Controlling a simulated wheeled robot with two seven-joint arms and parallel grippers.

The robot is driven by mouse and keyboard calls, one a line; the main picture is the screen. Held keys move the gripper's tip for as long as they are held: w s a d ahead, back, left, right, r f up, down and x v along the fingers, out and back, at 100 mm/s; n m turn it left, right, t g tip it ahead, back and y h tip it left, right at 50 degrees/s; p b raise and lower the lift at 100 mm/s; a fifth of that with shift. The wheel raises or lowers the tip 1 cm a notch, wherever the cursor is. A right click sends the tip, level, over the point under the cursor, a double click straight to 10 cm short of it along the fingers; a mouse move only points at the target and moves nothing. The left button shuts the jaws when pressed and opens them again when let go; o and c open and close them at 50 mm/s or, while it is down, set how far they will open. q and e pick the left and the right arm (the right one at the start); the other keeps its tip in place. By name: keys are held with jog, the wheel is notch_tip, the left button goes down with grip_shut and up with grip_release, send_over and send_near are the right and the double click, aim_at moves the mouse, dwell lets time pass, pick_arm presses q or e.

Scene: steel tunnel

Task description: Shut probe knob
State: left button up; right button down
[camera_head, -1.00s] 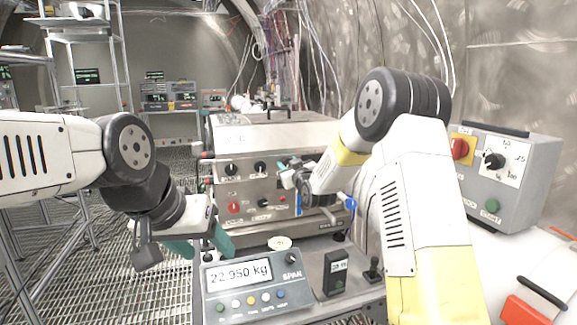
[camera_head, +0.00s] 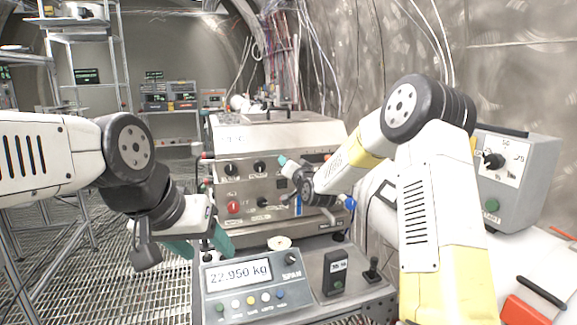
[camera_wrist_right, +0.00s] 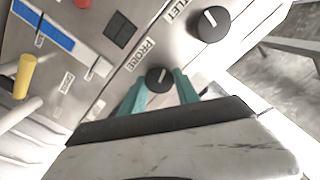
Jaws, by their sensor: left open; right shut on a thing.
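The probe knob (camera_wrist_right: 157,77) is a small black dial with a white pointer line, beside the PROBE label in the right wrist view. My right gripper (camera_wrist_right: 160,88) has its teal fingers on either side of it and is shut on it. In the head view my right gripper (camera_head: 284,162) is at the front panel of the steel instrument box (camera_head: 245,186) and hides the probe knob. My left gripper (camera_head: 204,249) is open and empty, above the left rear of the scale display.
A black outlet knob (camera_wrist_right: 210,22) is close beside the probe knob. A yellow-ended lever (camera_wrist_right: 25,76) projects from the panel. The scale display (camera_head: 250,285), a small black meter (camera_head: 336,272) and a joystick (camera_head: 373,268) stand in front. A grey control box (camera_head: 520,180) is at right.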

jog(key=m, duration=2.2)
jog(key=shift+f, duration=0.3)
dwell(0.3)
jog(key=c, duration=0.9)
grip_release()
jog(key=v, duration=0.7)
jog(key=shift+s, duration=0.35)
jog(key=shift+d+r, duration=0.1)
